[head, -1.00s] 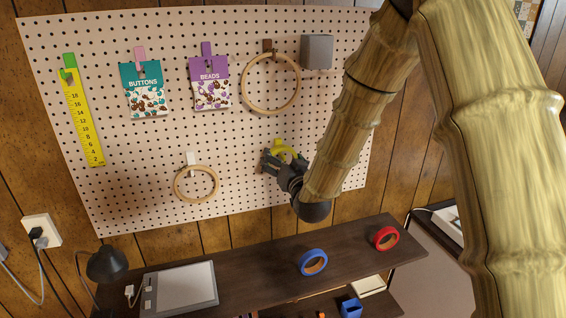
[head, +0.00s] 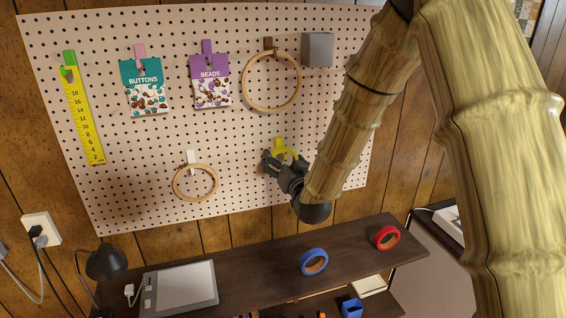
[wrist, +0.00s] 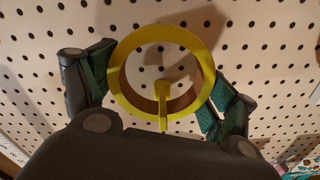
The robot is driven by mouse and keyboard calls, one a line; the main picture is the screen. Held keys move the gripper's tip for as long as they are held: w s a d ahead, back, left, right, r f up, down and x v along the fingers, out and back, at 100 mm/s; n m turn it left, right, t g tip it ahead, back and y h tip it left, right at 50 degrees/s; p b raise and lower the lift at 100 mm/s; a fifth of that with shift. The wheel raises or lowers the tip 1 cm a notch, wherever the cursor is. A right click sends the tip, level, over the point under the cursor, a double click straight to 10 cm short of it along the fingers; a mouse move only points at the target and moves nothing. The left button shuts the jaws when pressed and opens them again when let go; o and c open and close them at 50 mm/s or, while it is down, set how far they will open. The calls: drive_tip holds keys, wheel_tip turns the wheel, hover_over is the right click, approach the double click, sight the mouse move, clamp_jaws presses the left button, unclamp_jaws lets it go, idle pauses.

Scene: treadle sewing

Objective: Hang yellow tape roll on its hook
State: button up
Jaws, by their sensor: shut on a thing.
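The yellow tape roll (wrist: 122,82) is between the two fingers of my gripper (wrist: 160,88), in front of the pegboard. My gripper is shut on its outer sides. A yellow hook (wrist: 163,91) shows inside the roll's opening in the wrist view; whether the roll bears on it I cannot tell. In the head view, the yellow hook (head: 278,144) is on the lower right of the pegboard, with the roll (head: 291,152) right at it. My gripper (head: 275,159) partly hides the roll there.
The pegboard (head: 120,190) also holds a large wooden hoop (head: 247,95), a small hoop (head: 176,187), a grey box (head: 318,50), packets and a yellow ruler. Below, a dark shelf (head: 260,268) carries a blue tape roll (head: 305,268) and a red tape roll (head: 378,243).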

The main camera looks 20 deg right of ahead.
drive_tip(key=shift+f, duration=0.35)
idle(0.3)
drive_tip(key=o, duration=0.9)
drive_tip(key=shift+c, duration=0.2)
drive_tip(key=shift+s, duration=0.1)
drive_tip(key=s, duration=1.1)
drive_tip(key=shift+s+d, duration=0.2)
drive_tip(key=shift+s, duration=0.2)
